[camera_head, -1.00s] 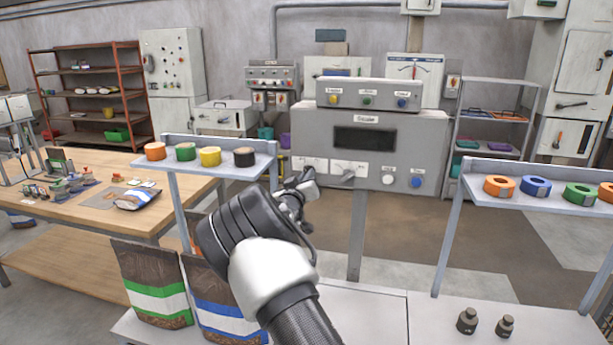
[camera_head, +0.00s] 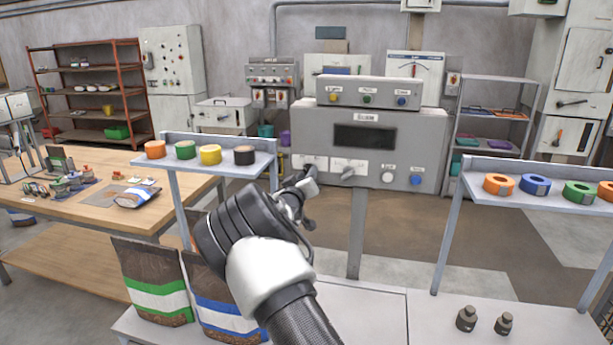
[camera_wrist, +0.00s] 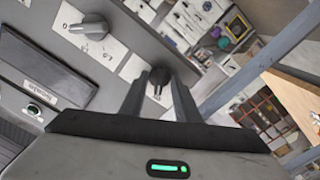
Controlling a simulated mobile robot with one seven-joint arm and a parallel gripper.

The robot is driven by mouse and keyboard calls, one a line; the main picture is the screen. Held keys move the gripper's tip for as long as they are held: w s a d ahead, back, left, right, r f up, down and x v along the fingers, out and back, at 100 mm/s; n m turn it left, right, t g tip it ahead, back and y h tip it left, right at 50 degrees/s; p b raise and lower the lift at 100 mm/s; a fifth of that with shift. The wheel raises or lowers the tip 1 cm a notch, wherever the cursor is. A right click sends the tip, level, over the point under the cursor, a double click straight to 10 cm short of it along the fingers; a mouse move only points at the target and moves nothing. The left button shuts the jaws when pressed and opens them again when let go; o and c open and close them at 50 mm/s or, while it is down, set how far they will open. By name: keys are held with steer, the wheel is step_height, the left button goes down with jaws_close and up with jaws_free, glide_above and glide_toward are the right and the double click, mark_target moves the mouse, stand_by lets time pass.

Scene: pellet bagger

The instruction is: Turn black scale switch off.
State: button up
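The grey scale console (camera_head: 420,150) stands ahead with a dark display (camera_head: 365,137). Two rotary switches sit on white plates at its lower left. The right one is a grey knob (camera_head: 348,173), also in the wrist view (camera_wrist: 93,27). The left one, the black switch (camera_wrist: 158,78), shows dark between my fingertips in the wrist view. In the head view my gripper hides it, and only its white plate (camera_head: 308,161) shows. My gripper (camera_head: 306,178) is open, with one finger on each side of the black switch. Contact and the switch's exact position cannot be told.
White (camera_head: 387,178) and blue (camera_head: 415,180) buttons sit right of the switches. A raised shelf with tape rolls (camera_head: 265,146) stands close left of my arm, and another (camera_head: 470,185) at the right. Two bags (camera_head: 155,285) stand below the left shelf.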

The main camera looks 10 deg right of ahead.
steer(key=b+v, duration=0.1)
steer(key=v, duration=1.6)
steer(key=shift+s, duration=0.2)
steer(key=s+r+m+g+y+p, duration=0.1)
steer(key=s+r+g+y, duration=0.3)
steer(key=s, duration=0.5)
steer(key=s+r+g+y+p, duration=0.1)
steer(key=s+r+g+y, duration=0.3)
steer(key=s, duration=0.5)
steer(key=s+d+g+p, duration=0.1)
steer(key=s+d, duration=0.2)
steer(key=s, duration=0.8)
steer(key=s+d+g+h+p, duration=0.1)
steer(key=s+d+g, duration=0.1)
steer(key=s, duration=0.9)
steer(key=shift+s+d+m, duration=0.3)
steer(key=shift+s+d, duration=0.05)
steer(key=shift+d, duration=0.25)
